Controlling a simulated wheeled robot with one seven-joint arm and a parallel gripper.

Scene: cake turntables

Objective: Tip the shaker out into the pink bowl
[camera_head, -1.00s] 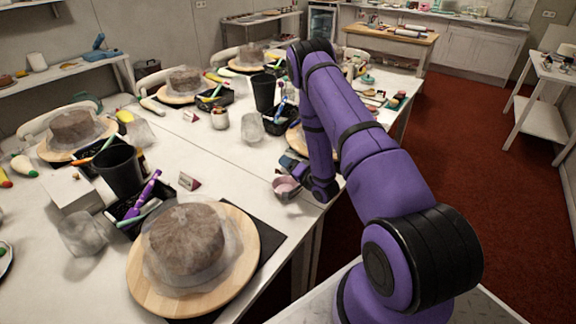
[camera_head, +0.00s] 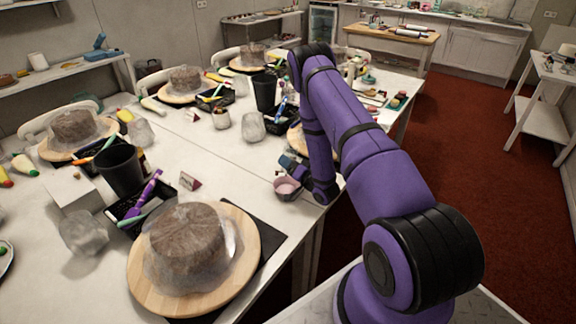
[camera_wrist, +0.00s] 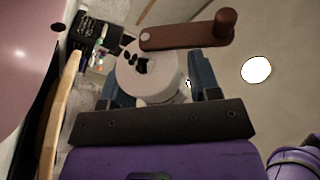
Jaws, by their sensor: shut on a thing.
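The pink bowl (camera_head: 288,190) stands near the table's right edge in the head view, beside my forearm. My gripper (camera_head: 293,163) is just above and behind it, partly hidden by my arm. In the wrist view my gripper (camera_wrist: 160,88) has its blue fingers shut around the shaker (camera_wrist: 150,75), a white round piece with dark openings on its face. A brown crank-shaped piece (camera_wrist: 190,35) lies across its far side. A large pink surface (camera_wrist: 22,60) fills the left edge, very close. I cannot tell whether anything is coming out of the shaker.
A wrapped cake on a round wooden board (camera_head: 240,262) stands at the front of the white table (camera_head: 230,165). Bare table lies left of the bowl.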

